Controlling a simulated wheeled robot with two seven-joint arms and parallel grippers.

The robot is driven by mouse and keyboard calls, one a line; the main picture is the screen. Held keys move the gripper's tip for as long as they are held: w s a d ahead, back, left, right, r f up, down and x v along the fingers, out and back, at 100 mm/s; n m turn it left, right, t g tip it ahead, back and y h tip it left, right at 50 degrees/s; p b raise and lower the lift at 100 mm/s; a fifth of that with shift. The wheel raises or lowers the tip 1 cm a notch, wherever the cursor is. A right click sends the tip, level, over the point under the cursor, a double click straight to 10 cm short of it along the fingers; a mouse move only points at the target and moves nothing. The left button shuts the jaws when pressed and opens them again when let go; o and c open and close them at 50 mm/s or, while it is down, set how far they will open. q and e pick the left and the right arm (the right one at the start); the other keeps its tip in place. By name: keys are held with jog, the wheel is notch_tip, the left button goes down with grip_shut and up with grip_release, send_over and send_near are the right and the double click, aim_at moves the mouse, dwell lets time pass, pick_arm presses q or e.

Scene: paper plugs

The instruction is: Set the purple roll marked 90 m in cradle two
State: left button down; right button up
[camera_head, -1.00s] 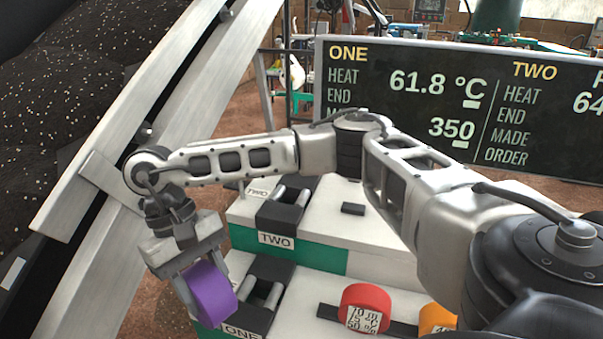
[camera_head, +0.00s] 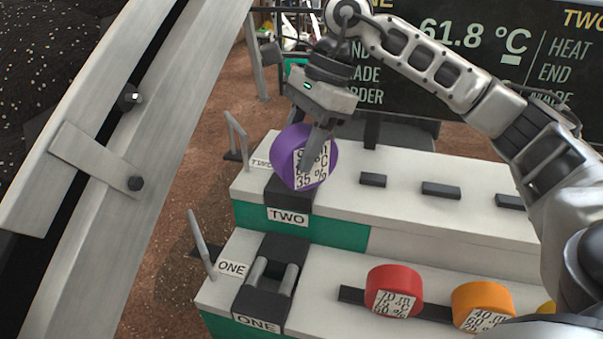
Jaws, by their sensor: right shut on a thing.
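The purple roll (camera_head: 289,148) is at the upper step, right at cradle two (camera_head: 288,193), the black block labelled TWO. Its white label faces me, partly covered by a finger; 35 % is readable, the length is not. My right gripper (camera_head: 316,150) is shut on the roll from above. The roll hides most of the cradle's top, so I cannot tell whether it touches the rollers. My left gripper is not in view.
Cradle one (camera_head: 270,283) on the lower step is empty, its two rollers bare. A red roll (camera_head: 393,291) and an orange roll (camera_head: 482,304) stand to its right. Thin metal posts (camera_head: 201,243) rise at the steps' left ends. A dark display board (camera_head: 455,65) stands behind.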

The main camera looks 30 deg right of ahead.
jog(key=d+r+m+t+h+b, duration=0.1)
jog(key=d+r+m+t, duration=0.3)
jog(key=m, duration=0.4)
jog(key=w+d+f+m+p, duration=0.1)
jog(key=w+d+f, duration=0.3)
jog(key=w+f, duration=0.8)
jog(key=shift+w+g+h+p, duration=0.3)
jog(key=shift+w+g+p, duration=0.1)
jog(key=shift+w+p, duration=0.4)
jog(key=shift+s+d+f, duration=0.1)
jog(key=shift+f, duration=0.05)
jog(key=shift+f, duration=0.15)
jog(key=o, duration=1)
jog(key=shift+o, duration=0.2)
